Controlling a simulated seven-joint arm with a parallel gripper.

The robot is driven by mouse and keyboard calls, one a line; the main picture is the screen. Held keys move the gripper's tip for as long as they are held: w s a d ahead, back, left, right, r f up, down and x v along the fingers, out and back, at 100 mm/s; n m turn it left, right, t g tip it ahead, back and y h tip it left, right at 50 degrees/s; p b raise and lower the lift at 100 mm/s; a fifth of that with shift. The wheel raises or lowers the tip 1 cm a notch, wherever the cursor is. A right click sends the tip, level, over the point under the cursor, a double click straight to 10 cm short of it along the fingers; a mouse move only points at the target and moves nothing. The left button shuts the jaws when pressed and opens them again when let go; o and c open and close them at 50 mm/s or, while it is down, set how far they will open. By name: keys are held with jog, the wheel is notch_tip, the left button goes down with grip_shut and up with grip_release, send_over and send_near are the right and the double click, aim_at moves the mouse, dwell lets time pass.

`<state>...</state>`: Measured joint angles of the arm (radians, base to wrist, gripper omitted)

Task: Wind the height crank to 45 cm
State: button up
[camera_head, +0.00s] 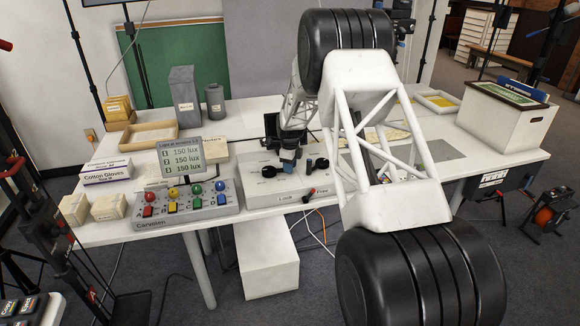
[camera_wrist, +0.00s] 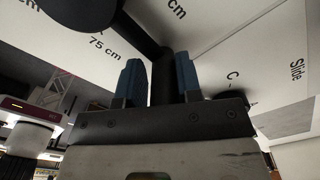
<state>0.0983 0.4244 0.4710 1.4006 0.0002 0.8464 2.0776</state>
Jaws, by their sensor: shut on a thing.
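The height crank shows in the wrist view as a dark round hub (camera_wrist: 80,12) with an arm leading to a dark upright handle (camera_wrist: 162,85). My gripper (camera_wrist: 160,75) has its two blue fingers on either side of this handle and is shut on it. A pale dial face (camera_wrist: 125,62) under the crank carries centimetre marks; "75 cm" is readable beside the hub, and other marks are cut off. No 45 cm mark is readable. In the head view my gripper (camera_head: 288,160) is small, over the pale control panel (camera_head: 262,195), and the grip on the crank is too small to make out.
The panel has a "Lock"/"Free" lever (camera_head: 308,195) at its front and black knobs (camera_head: 321,163) beside my gripper. A box with coloured levers (camera_head: 180,205) stands left of the panel. A "Slide" label (camera_wrist: 296,70) shows in the wrist view. My arm hides part of the table's right side.

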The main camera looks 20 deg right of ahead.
aim_at(289, 178)
jog(key=shift+s+a+r+m, duration=0.1)
jog(key=shift+s+a+m, duration=0.1)
jog(key=shift+s+m, duration=0.95)
jog(key=shift+s+a+m, duration=0.25)
jog(key=shift+s+m, duration=0.1)
jog(key=shift+s, duration=0.05)
grip_shut()
jog(key=o, duration=0.9)
grip_release()
jog(key=shift+c, duration=0.2)
notch_tip(289, 178, up, 8)
jog(key=shift+a, duration=0.1)
